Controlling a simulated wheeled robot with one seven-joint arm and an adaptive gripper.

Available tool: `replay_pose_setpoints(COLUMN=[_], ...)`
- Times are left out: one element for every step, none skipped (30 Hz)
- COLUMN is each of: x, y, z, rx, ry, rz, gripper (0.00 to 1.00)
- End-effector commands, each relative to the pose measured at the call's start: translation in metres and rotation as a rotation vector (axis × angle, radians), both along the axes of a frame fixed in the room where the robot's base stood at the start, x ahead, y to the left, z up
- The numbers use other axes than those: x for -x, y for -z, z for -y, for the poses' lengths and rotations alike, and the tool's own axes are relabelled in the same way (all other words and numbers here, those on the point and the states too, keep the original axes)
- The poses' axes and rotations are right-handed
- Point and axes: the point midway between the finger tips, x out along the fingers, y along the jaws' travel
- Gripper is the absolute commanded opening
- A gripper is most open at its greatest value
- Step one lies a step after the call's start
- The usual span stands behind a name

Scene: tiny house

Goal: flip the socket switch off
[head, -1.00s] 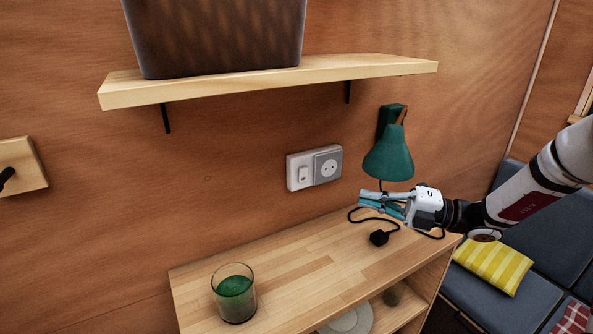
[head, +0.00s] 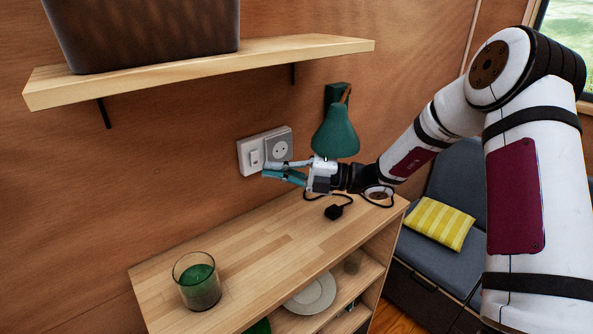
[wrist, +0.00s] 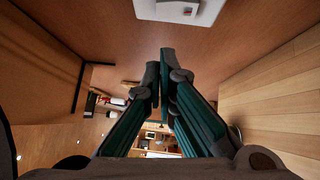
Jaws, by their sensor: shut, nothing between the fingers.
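The white socket plate (head: 243,160) is on the wooden wall above the cabinet. Its rocker switch (head: 255,158) is on the left and its round grey outlet (head: 280,149) on the right. My gripper (head: 266,170) is shut and empty, pointing left just below and in front of the switch. In the head view I cannot tell whether the fingertips touch the plate. In the wrist view the plate (wrist: 150,9) is cut off at the top edge, with a small red mark on the switch (wrist: 187,12). There the shut fingers (wrist: 160,70) appear apart from it.
A green wall lamp (head: 336,133) hangs right beside my gripper. A black plug with cable (head: 334,212) and a green glass candle (head: 197,282) rest on the cabinet top (head: 240,240). A shelf (head: 200,70) with a dark basket (head: 150,30) is above.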

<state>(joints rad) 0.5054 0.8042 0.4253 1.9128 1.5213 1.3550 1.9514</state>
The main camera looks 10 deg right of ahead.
Motion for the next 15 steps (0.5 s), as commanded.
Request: replay_pose_setpoints(x=[-0.009,-0.012,-0.016,-0.019,-0.022,-0.024,-0.026,-0.028,-0.029,-0.030,-0.030,-0.031,-0.031,-0.031,-0.031], y=[-0.001,-0.001,-0.002,-0.002,-0.002,-0.003,-0.003,-0.003,-0.004,-0.004,-0.004,-0.004,-0.004,-0.004,-0.004], z=[-0.003,-0.005,-0.007,-0.008,-0.010,-0.012,-0.012,-0.013,-0.014,-0.014,-0.015,-0.015,-0.015,-0.015,-0.015], rx=[0.001,0.001,0.001,0.001,0.000,0.001,0.001,0.001,0.000,0.000,0.001,0.001,0.001,0.001,0.001], ry=[0.002,0.002,0.002,0.002,0.002,0.002,0.002,0.002,0.002,0.002,0.002,0.003,0.003,0.003,0.003], rz=[0.003,0.003,0.003,0.003,0.002,0.003,0.003,0.003,0.002,0.002,0.002,0.001,0.001,0.001,0.001], gripper=[0.00,0.00,0.00,0.00,0.00,0.00,0.00,0.00,0.00,0.00,0.00,0.00,0.00,0.00,0.00])
